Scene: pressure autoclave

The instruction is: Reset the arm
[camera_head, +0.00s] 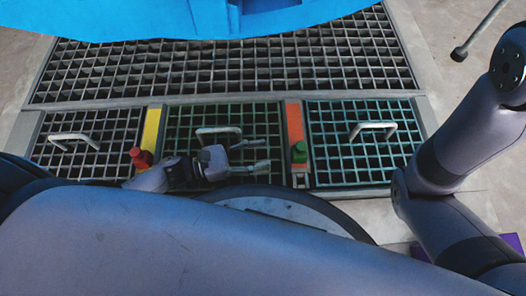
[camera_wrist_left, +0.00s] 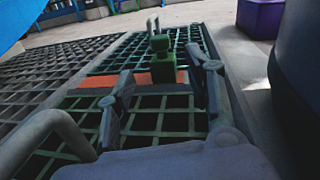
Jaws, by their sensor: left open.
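My left gripper (camera_head: 262,156) is open and empty above the middle green grate, its fingers pointing right. In the left wrist view the two fingers of the left gripper (camera_wrist_left: 160,66) are spread apart, with a green knob-like fitting (camera_wrist_left: 162,62) beyond them. That green fitting (camera_head: 299,152) stands on the orange strip, apart from the fingers in the head view. My right arm (camera_head: 462,150) is raised and bent at the right side of the head view. Its gripper is out of view.
A red knob (camera_head: 140,157) on a yellow strip (camera_head: 151,128) is close to my left wrist. Metal handles rise from the grates, including the right handle (camera_head: 373,127). A blue body (camera_head: 150,18) lies beyond the grates. A purple box (camera_wrist_left: 261,17) stands on the floor.

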